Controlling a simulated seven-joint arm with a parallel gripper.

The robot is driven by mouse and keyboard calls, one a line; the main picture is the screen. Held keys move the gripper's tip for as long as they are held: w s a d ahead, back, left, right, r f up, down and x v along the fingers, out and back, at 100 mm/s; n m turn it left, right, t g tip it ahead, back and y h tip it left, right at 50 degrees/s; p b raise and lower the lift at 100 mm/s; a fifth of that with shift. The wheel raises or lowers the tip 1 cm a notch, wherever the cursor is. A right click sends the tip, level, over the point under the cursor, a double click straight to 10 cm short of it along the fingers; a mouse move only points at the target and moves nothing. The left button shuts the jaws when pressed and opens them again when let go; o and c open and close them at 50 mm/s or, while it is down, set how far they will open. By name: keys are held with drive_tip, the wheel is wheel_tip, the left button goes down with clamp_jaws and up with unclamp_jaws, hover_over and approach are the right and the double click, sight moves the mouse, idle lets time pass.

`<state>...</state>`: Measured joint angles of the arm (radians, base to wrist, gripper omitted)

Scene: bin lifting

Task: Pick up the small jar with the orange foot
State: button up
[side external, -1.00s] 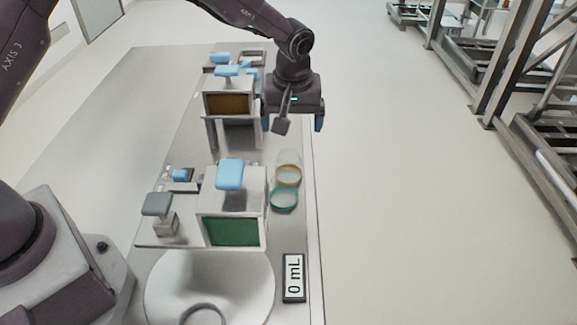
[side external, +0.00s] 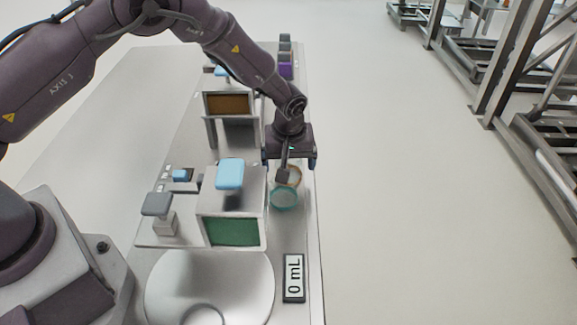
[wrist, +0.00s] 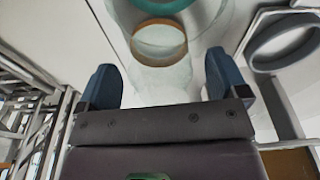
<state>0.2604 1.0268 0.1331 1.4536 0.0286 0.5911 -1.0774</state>
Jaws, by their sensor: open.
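The small clear jar with the orange foot (side external: 296,178) stands near the right edge of the bench, partly hidden behind my gripper in the side view. In the wrist view its orange ring (wrist: 158,55) lies ahead of my fingers, roughly centred between them. My gripper (side external: 290,166) is open, just above and behind the jar; its two blue fingers (wrist: 163,75) show apart and hold nothing. Whether they touch the jar's glass I cannot tell. A similar clear jar with a teal ring (side external: 284,198) stands close in front of the orange-footed one.
A box with a green front (side external: 232,232) and blue top knob is left of the jars. A box with a brown front (side external: 228,104) stands farther back. Floor lies beyond the right edge.

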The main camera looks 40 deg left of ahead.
drive_tip(key=shift+a+f, duration=0.1)
drive_tip(key=shift+f, duration=0.45)
drive_tip(key=c, duration=1)
drive_tip(key=shift+c, duration=0.2)
drive_tip(key=shift+r, duration=0.1)
